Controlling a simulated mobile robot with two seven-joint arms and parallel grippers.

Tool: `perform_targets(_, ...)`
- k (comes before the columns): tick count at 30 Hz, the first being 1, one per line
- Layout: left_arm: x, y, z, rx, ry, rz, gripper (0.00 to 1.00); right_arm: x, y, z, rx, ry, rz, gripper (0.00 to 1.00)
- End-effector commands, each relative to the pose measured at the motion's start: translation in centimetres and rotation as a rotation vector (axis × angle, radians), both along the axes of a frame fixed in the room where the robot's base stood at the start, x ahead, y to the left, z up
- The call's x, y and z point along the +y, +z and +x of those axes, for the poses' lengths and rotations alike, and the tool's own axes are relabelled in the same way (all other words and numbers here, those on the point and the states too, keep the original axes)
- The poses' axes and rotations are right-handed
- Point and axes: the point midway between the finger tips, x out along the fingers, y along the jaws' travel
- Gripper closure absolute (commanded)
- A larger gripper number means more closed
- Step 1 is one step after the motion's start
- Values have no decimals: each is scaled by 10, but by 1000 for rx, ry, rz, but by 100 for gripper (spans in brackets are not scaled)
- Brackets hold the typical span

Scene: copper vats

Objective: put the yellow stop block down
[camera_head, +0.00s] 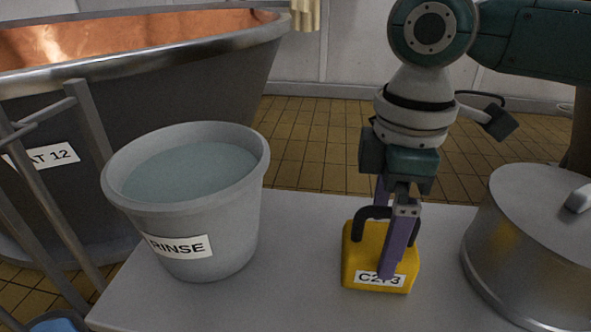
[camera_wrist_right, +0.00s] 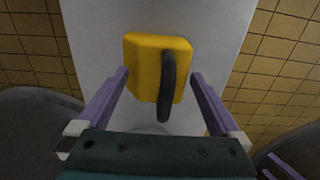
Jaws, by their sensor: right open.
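The yellow stop block (camera_head: 356,262) stands upright on the grey table (camera_head: 300,295), between the rinse bucket and a metal pot. It has a dark handle (camera_head: 372,213) on top and a white label on its front, partly hidden by a finger. In the right wrist view the yellow block (camera_wrist_right: 145,68) lies ahead, with its dark handle (camera_wrist_right: 167,85) between my fingers. My right gripper (camera_head: 388,235) is open, pointing down, its purple fingers on either side of the handle. The right gripper (camera_wrist_right: 160,75) shows gaps to the handle on both sides. My left gripper is not in view.
A grey bucket (camera_head: 225,225) labelled RINSE, filled with liquid, stands left of the block. A lidded metal pot (camera_head: 530,255) stands close on the right. A copper-lined vat (camera_head: 190,95) and metal rails (camera_head: 90,120) are at left. Table between bucket and block is clear.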

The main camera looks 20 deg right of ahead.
Motion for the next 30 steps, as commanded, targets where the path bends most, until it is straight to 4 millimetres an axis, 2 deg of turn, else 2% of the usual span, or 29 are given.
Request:
perform_targets(1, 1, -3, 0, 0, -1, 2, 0, 0, -4, 0, 0, 0, 0, 0)
perform_targets(7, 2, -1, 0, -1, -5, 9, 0, 0, -2, 0, -1, 0, -1, 1)
perform_targets(30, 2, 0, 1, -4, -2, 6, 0, 0, -2, 0, -1, 0, -1, 88)
